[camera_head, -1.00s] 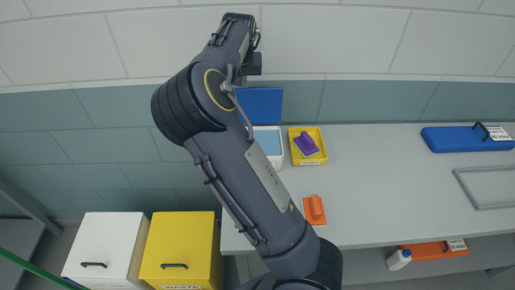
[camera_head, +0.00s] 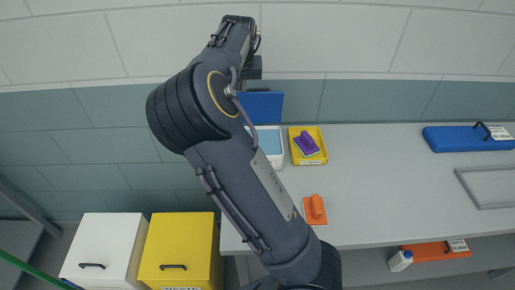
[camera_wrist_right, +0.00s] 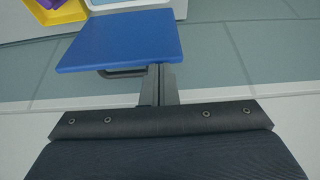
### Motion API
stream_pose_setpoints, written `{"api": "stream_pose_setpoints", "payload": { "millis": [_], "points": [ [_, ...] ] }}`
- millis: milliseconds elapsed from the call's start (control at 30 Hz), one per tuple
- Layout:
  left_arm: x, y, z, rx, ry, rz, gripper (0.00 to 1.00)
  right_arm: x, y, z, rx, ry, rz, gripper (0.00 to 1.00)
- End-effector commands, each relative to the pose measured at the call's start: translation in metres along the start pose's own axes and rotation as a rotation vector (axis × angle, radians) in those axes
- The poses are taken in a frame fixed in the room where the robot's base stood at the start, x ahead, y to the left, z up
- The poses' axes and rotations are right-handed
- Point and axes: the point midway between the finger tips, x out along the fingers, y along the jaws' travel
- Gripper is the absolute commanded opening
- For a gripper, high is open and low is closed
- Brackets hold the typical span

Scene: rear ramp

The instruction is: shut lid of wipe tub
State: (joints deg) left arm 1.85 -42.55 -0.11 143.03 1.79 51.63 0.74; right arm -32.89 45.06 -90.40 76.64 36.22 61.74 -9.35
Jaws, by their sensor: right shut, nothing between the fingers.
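The wipe tub (camera_head: 270,161) is a white box with a light-blue inside, at the back edge of the counter, partly hidden behind my right arm. Its blue lid (camera_head: 264,106) stands raised at the tub's back, with a dark handle at its far edge. In the right wrist view the lid (camera_wrist_right: 125,40) fills the upper middle, its handle (camera_wrist_right: 122,72) below it. My right gripper (camera_wrist_right: 158,72) is shut and empty, its fingertips at the lid's handle-side edge; whether they touch cannot be told. In the head view the gripper (camera_head: 254,72) is above the lid. My left gripper is not in view.
A yellow tray (camera_head: 319,137) with a purple-handled tool (camera_head: 306,144) stands right of the tub. An orange tool (camera_head: 315,210) lies nearer the front. A blue case (camera_head: 460,139) and a grey frame (camera_head: 492,203) lie at right. The counter's middle is clear.

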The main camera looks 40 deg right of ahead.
Motion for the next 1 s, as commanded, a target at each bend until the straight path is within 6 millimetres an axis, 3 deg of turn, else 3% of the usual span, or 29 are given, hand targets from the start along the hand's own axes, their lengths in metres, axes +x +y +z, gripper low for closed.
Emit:
{"api": "stream_pose_setpoints", "payload": {
  "millis": [1000],
  "points": [
    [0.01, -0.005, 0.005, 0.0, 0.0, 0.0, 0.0, 0.002, -0.001, 0.03, -0.001, -0.014, 0.0, 0.0]
  ]
}}
